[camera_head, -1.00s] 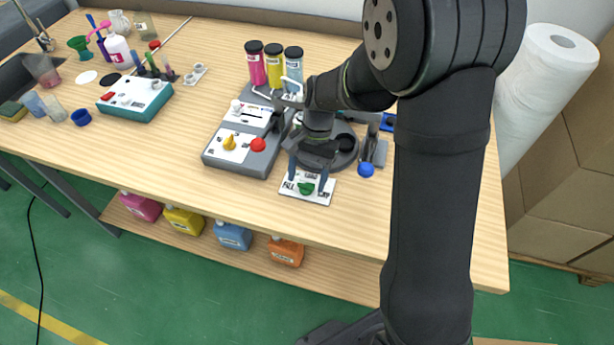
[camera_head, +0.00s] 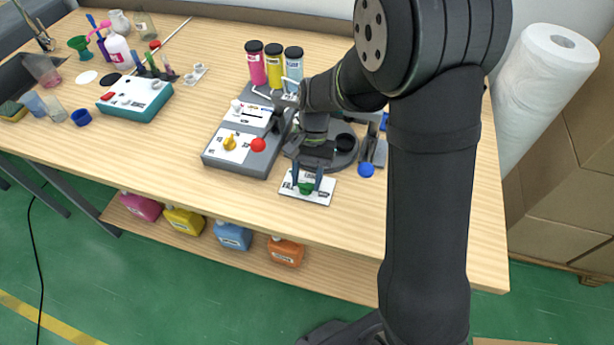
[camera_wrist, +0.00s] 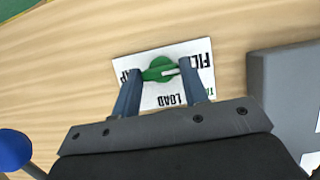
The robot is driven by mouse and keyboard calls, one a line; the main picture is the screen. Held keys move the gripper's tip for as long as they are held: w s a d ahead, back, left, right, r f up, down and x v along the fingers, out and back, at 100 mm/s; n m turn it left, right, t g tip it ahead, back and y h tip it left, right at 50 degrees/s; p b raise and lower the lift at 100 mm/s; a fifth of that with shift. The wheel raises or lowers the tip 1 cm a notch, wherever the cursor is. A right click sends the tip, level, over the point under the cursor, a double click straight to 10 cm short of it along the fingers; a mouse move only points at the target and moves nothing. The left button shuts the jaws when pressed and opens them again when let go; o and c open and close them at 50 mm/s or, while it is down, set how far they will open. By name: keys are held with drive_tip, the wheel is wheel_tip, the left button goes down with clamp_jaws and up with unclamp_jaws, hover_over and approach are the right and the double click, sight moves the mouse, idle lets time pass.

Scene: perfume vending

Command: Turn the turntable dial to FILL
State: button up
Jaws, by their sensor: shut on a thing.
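The green turntable dial (camera_head: 306,188) sits on a white label plate (camera_head: 322,197) near the front edge of the table. LOAD is printed on the gripper's side of the plate, and a partly hidden word ending in P is at the left. My gripper (camera_wrist: 152,76) is shut on the dial, coming from above; it also shows in the head view (camera_head: 307,182).
The dark round turntable (camera_head: 345,160) is just behind the plate. A grey machine with a yellow knob (camera_head: 230,143) and red ball lever (camera_head: 258,145) stands to the left. A blue ball lever (camera_head: 366,170) is to the right. Bare table lies in front.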

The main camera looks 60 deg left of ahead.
drive_tip(key=o, duration=1)
drive_tip(key=v, duration=1.7)
drive_tip(key=shift+w+a+r, duration=0.1)
drive_tip(key=shift+w+r, duration=0.1)
drive_tip(key=shift+f, duration=0.15)
drive_tip(key=x, duration=1.7)
drive_tip(key=shift+s+f, duration=0.1)
drive_tip(key=shift+s, duration=0.1)
